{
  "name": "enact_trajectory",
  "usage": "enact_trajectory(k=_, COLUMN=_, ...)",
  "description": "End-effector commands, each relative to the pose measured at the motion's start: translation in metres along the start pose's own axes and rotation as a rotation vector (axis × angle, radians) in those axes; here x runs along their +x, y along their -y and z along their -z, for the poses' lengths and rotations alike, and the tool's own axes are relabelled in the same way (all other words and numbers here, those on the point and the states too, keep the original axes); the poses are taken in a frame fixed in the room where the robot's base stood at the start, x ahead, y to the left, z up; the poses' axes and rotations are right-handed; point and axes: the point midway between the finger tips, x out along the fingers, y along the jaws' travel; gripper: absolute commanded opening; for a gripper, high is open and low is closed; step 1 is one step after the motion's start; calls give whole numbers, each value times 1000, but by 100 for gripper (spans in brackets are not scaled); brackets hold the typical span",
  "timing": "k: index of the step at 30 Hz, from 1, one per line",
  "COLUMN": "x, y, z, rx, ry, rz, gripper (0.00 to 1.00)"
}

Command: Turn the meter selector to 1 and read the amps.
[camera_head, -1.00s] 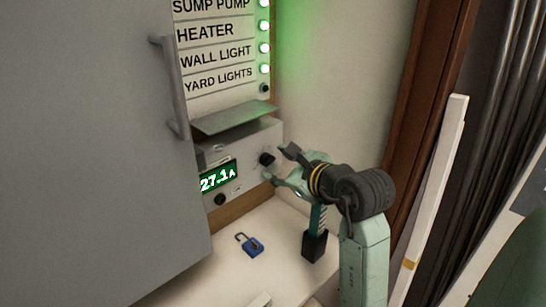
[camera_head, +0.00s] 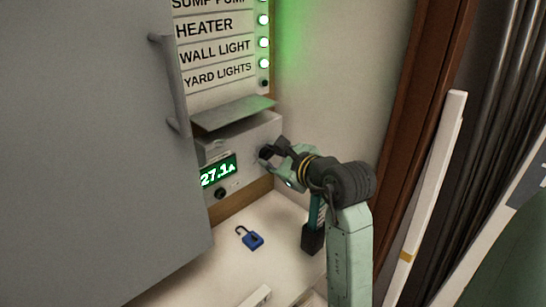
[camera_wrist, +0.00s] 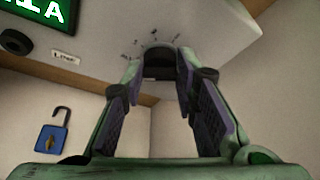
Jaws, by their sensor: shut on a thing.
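The grey meter box (camera_head: 243,150) is mounted below the labelled panel. Its green display (camera_head: 218,171) reads 27.1 A; part of that display also shows in the wrist view (camera_wrist: 32,14). The dark selector knob (camera_head: 264,153) is on the right of the box's front face. My gripper (camera_head: 273,153) is at the knob, with its fingers shut on it. In the wrist view the knob (camera_wrist: 158,64) sits between the fingertips, with small marks around it too blurred to read.
A second black knob (camera_head: 220,193) sits under the display. A blue padlock (camera_head: 252,240) with its shackle open lies on the white shelf (camera_head: 215,262). A large grey door (camera_head: 95,150) with a handle stands at left. A hinged flap (camera_head: 232,114) juts out above the meter.

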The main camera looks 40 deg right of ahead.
Motion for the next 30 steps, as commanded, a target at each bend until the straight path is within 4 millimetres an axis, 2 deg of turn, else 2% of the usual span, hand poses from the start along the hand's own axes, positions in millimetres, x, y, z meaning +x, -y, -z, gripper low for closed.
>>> enact_trajectory(k=8, x=0, y=0, z=0, rx=0, ry=0, rz=0, gripper=0)
enact_trajectory(k=19, x=0, y=1, z=0, rx=55, ry=0, rz=-23, gripper=0)
enact_trajectory(k=30, x=0, y=4, z=0, rx=301, ry=0, rz=-125, gripper=0)
